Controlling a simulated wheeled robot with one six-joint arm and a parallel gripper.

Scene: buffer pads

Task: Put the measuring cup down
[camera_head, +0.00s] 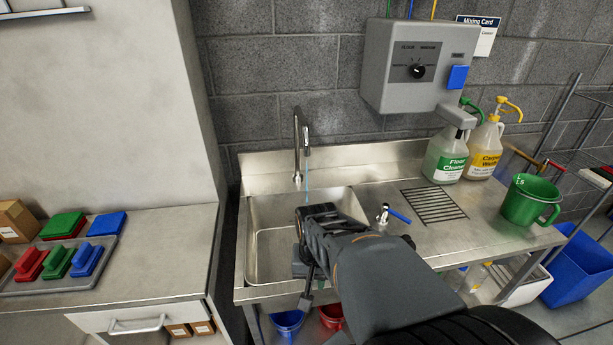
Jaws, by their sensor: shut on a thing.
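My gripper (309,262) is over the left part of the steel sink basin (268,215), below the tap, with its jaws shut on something. The wrist and jaws hide what is held, and I cannot make out its shape. A green cup with a handle and white "L" markings (529,201) stands upright on the right end of the steel counter (440,242), well apart from my gripper. I cannot tell whether another measuring cup is in the jaws.
A thin blue stream falls from the tap (299,150). A blue-handled valve (396,214) and a drain grate (433,204) lie right of the basin. Floor cleaner (446,158) and yellow-labelled (484,152) jugs stand behind. Colored pads (62,226) are on the left counter. A grey dispenser (415,68) hangs above.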

